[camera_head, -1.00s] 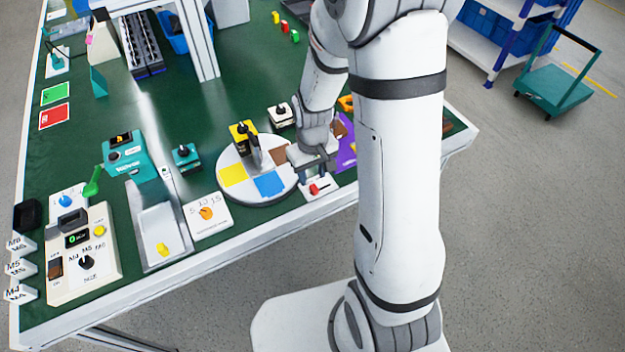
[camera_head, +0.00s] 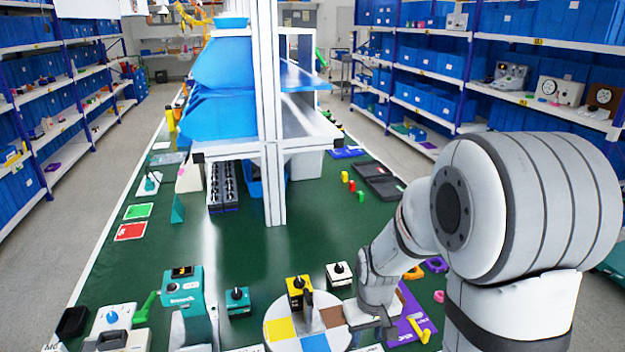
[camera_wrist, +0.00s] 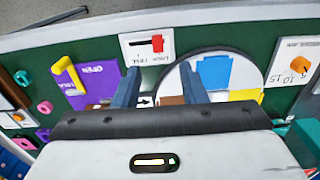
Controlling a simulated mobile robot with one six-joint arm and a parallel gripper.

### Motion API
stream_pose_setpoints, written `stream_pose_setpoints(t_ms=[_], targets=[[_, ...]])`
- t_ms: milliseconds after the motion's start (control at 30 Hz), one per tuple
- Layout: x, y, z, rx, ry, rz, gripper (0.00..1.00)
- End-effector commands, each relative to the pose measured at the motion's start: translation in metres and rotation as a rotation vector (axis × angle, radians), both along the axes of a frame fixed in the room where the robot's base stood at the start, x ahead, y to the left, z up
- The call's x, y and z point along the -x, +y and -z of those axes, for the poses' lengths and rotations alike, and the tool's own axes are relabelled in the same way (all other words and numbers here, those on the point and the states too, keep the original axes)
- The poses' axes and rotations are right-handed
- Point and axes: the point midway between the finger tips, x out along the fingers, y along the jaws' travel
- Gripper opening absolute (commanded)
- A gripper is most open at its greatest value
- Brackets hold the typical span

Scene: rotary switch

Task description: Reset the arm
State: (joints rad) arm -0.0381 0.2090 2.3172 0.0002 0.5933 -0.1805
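My gripper (camera_head: 380,322) hangs low over the front of the green bench, at the right edge of the round disc (camera_head: 278,330) with coloured sectors. In the wrist view its two fingers (camera_wrist: 160,72) stand apart with nothing held between them. The disc (camera_wrist: 236,68) lies in front of and beside the right finger, showing blue and yellow sectors. My arm fills the right of the head view and hides part of the bench.
A purple panel with a yellow handle (camera_head: 420,330) lies right of the gripper. Black-knobbed yellow (camera_head: 298,289), white (camera_head: 339,275) and teal (camera_head: 237,301) switch boxes stand near the disc. A white-framed shelf post (camera_head: 271,190) rises mid-bench. Bare green bench (camera_head: 245,248) lies before it.

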Motion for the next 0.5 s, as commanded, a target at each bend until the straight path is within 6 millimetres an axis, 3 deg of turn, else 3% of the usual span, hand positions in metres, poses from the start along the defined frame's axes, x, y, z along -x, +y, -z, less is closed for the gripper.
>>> stream_pose_setpoints(t_ms=[200,500], targets=[[0.032,-0.006,-0.068,-0.006,-0.085,0.071,0.38],[0.094,-0.013,-0.134,-0.018,-0.185,0.170,0.38]])
